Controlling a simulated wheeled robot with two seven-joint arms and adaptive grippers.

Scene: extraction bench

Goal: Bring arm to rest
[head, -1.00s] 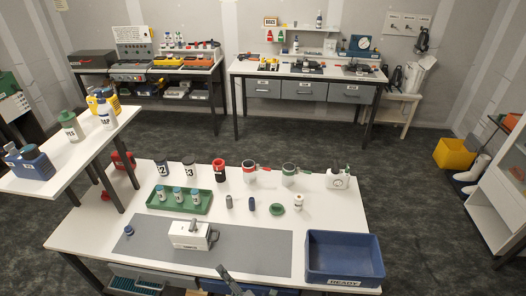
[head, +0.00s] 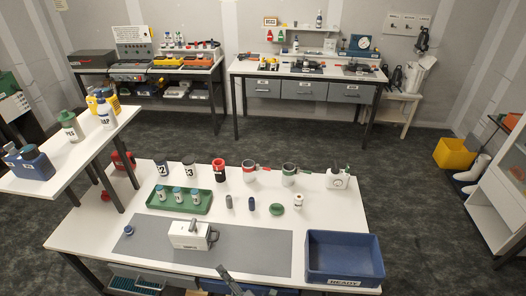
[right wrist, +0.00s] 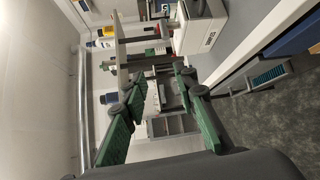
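My right gripper (head: 228,276) shows only in part at the bottom edge of the head view, low in front of the bench's front edge. In the right wrist view its two fingers with green pads (right wrist: 155,82) stand apart with nothing between them. My left gripper is not in the head view. The white bench (head: 80,228) carries a grey mat (head: 255,262), and a white boxy device with a handle (head: 190,235) sits on the mat.
A blue bin (head: 345,258) stands at the bench's right front. A green tray (head: 160,205) holds several capped bottles. Cups, a white round-faced device (head: 338,180) and small parts stand behind. A side table (head: 85,150) stands left.

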